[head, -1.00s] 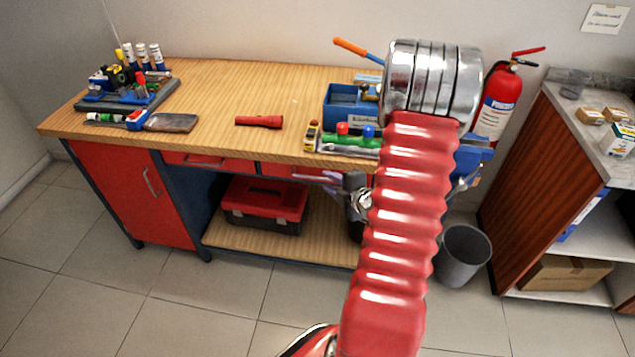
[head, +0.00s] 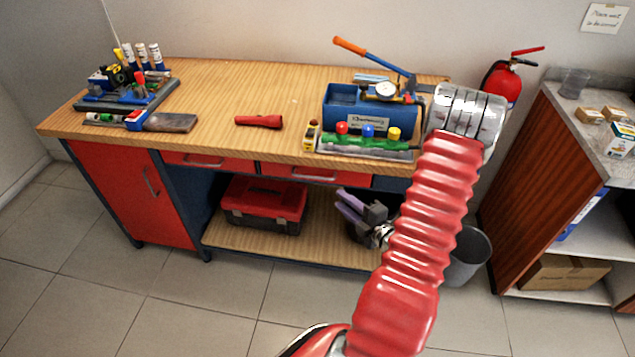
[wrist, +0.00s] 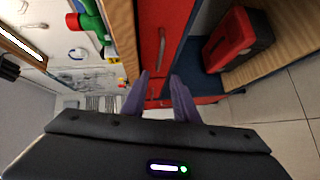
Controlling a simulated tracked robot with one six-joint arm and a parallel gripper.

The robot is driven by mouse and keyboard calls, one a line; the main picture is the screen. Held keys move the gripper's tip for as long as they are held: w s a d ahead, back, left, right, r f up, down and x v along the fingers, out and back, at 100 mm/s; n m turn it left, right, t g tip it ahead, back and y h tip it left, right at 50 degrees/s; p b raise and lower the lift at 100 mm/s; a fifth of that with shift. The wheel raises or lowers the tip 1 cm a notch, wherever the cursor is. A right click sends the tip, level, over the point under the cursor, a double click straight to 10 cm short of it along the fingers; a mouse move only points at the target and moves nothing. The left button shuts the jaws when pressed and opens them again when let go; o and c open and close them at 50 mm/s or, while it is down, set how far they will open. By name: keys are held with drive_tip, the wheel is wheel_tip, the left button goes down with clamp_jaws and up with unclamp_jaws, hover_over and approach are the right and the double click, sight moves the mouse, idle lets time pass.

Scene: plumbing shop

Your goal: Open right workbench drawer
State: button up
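The right workbench drawer (head: 343,180) has a red front and looks closed, flush under the wooden top. Its metal handle (head: 313,176) runs along the front. In the wrist view the drawer (wrist: 178,22) stands upright in the picture, with its handle (wrist: 162,50) beyond my fingers. My gripper (head: 347,207) has purple fingers and is in front of and below the drawer's right part, apart from the handle. In the wrist view my gripper (wrist: 160,92) is open and empty, with a clear gap between the fingers.
The left drawer (head: 240,165) looks closed. A red toolbox (head: 265,204) sits on the lower shelf (head: 235,240). A grey bin (head: 470,260) stands right of the bench.

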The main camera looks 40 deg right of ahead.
hover_over(318, 181)
drive_tip(key=s+a, duration=0.4)
wheel_tip(318, 181, down, 2)
drive_tip(key=shift+w+d, duration=0.1)
drive_tip(key=shift+d, duration=0.1)
drive_tip(key=shift+c, duration=0.7)
clamp_jaws()
drive_tip(key=shift+f, duration=0.15)
drive_tip(key=shift+a, duration=0.25)
